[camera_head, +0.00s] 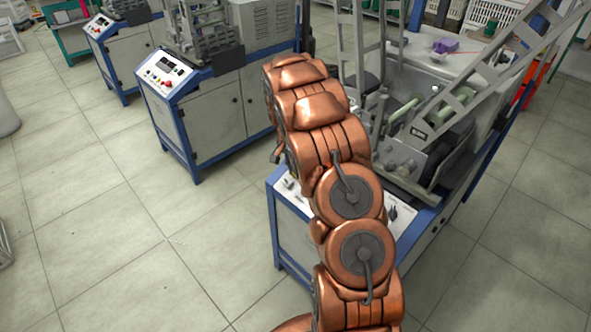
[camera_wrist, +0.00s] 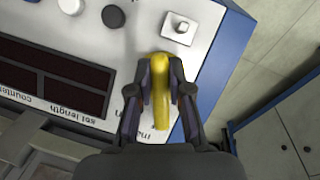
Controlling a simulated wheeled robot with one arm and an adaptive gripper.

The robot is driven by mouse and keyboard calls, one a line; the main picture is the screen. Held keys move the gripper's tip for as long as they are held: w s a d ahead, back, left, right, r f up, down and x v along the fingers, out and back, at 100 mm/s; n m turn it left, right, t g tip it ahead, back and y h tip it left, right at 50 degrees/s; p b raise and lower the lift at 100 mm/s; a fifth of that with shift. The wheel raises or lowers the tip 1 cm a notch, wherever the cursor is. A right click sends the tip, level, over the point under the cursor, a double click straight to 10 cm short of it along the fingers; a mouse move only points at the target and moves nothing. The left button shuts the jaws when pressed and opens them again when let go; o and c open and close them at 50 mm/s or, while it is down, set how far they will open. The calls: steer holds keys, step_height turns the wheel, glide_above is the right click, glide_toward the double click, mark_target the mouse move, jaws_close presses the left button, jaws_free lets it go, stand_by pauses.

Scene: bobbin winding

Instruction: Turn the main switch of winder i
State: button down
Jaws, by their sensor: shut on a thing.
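In the wrist view the main switch (camera_wrist: 162,98) is a long yellow handle on the white control panel (camera_wrist: 225,28). It stands between the two dark fingers of my gripper (camera_wrist: 163,72), which are shut on it, one finger on each side. A printed label beginning "ma" is partly covered by the gripper below it. In the head view the winder (camera_head: 282,222) is a grey machine with a blue frame. My copper arm covers much of its front panel, and my gripper and the switch are hidden there.
On the same panel are a white toggle plate (camera_wrist: 179,29), a black knob (camera_wrist: 113,16), a white knob (camera_wrist: 71,5) and a dark display (camera_wrist: 50,80). A second winder (camera_head: 215,115) stands behind to the left. The tiled floor (camera_head: 110,220) at left is clear.

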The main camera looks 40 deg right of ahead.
steer(key=shift+n+g, duration=0.3)
steer(key=shift+n, duration=0.4)
steer(key=shift+h, duration=0.3)
steer(key=c, duration=1.1)
jaws_free()
steer(key=v, duration=1.2)
steer(key=shift+d, duration=0.1)
